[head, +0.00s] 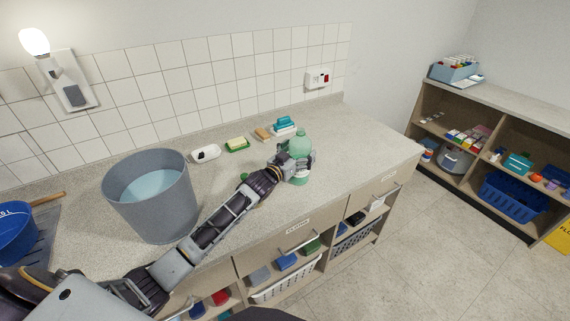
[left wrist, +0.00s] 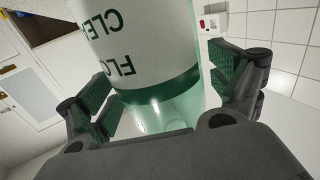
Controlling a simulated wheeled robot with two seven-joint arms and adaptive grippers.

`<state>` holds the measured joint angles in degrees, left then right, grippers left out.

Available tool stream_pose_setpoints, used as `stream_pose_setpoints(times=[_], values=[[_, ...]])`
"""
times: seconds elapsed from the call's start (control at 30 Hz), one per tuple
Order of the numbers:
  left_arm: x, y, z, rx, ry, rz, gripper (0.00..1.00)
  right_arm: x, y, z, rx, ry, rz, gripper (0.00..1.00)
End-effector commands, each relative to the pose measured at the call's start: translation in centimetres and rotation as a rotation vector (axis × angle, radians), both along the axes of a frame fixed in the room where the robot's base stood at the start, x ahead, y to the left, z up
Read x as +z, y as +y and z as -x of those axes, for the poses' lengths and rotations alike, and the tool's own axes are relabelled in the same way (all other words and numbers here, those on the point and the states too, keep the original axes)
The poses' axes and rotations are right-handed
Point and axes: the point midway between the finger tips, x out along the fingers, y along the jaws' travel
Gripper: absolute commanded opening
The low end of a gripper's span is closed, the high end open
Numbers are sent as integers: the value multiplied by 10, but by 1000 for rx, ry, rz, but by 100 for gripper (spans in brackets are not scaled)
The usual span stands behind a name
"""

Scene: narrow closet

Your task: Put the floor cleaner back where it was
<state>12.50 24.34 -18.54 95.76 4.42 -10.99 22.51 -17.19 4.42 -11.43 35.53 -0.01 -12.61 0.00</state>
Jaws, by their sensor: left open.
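The floor cleaner (head: 300,141) is a pale green bottle with a white label, standing upright on the worktop (head: 350,140) toward its right part. My left gripper (head: 299,164) is open at the bottle, with its fingers on either side. In the left wrist view the bottle (left wrist: 150,50) fills the space between the two finger pads of my left gripper (left wrist: 165,90), with gaps showing beside it. Its label reads "FLO" and "CLE" upside down. The gripper hides part of the bottle in the head view. My right gripper is not in view.
A grey bucket (head: 150,215) of bluish water stands left on the worktop. A white soap dish (head: 206,153), green sponge (head: 237,144) and blue sponge (head: 285,123) lie along the back. A shelf unit (head: 475,100) with bins stands across the floor at right. Worktop right of the bottle is clear.

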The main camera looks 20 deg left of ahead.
Motion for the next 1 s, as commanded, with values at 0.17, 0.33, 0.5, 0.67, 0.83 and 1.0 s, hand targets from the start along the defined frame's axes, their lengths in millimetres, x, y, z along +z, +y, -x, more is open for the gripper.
stream_pose_setpoints(times=[0.17, 0.33, 0.5, 0.67, 0.83, 1.0], values=[[-1, 4, 12, 0, 1, 0, 92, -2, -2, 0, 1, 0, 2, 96], [-1, 7, 26, -1, 0, -1, 92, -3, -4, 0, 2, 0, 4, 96], [-1, 11, 40, 0, 1, 0, 92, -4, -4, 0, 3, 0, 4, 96], [0, 15, 53, 0, 1, -1, 92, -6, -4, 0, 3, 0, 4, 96], [-1, 18, 67, 0, 1, 0, 92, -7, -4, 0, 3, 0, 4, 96], [0, 22, 80, 0, 1, 0, 92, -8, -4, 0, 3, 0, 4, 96]])
